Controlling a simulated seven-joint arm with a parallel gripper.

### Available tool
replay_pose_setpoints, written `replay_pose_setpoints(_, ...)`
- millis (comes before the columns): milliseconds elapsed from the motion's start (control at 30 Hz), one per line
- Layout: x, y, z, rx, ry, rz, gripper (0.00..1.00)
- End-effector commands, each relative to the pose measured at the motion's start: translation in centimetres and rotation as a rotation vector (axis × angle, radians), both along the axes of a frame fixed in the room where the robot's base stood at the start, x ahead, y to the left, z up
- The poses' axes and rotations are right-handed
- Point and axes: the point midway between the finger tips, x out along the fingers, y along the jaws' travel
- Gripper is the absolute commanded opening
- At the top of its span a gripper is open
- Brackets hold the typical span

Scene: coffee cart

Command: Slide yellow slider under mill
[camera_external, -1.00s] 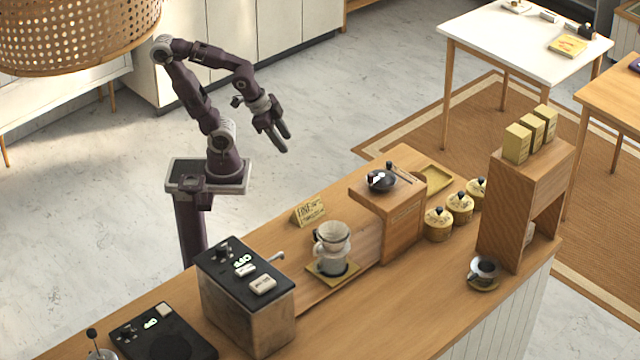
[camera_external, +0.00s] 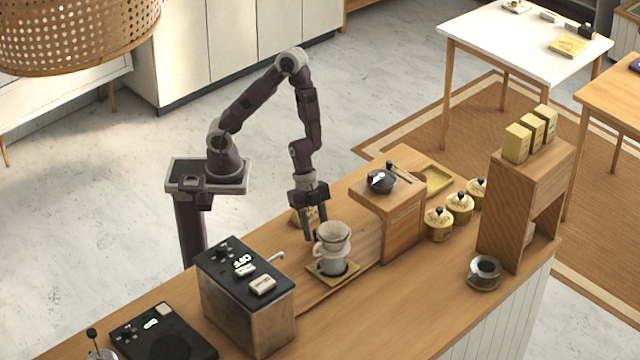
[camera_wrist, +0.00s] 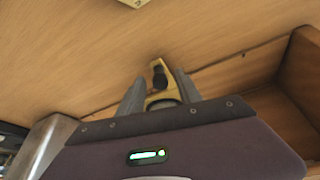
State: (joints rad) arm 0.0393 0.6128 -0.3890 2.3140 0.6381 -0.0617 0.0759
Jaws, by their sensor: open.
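In the wrist view a yellow piece with a dark knob (camera_wrist: 160,76), likely the slider's end, shows between my fingers. My gripper (camera_external: 315,232) is open and points down, just behind the dripper in the external view; I cannot tell whether it touches anything. The mill (camera_external: 408,222) is a wooden box to the right of the slider, with a dark bowl on top. The space under it is mostly hidden.
A steel-sided machine (camera_external: 250,310) with a dark control top stands left of the slider. A small sign (camera_external: 298,217) is partly hidden behind my gripper. Yellow canisters (camera_external: 438,226) stand right of the mill. The counter (camera_external: 400,310) in front is clear.

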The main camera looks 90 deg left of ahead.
Motion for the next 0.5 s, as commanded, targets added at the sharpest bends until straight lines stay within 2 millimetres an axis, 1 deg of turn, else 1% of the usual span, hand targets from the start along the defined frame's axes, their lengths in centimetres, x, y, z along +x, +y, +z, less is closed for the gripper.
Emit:
replay_pose_setpoints(100, 0.13, -0.21, -0.71, 0.002, 0.0, -0.001, 0.41)
replay_pose_setpoints(333, 0.2, -0.22, -0.75, 0.001, -0.002, 0.002, 0.41)
replay_pose_setpoints(467, 0.19, -0.22, -0.74, 0.002, -0.002, 0.002, 0.16)
replay_pose_setpoints(500, 0.19, -0.21, -0.74, 0.002, -0.002, 0.002, 0.08)
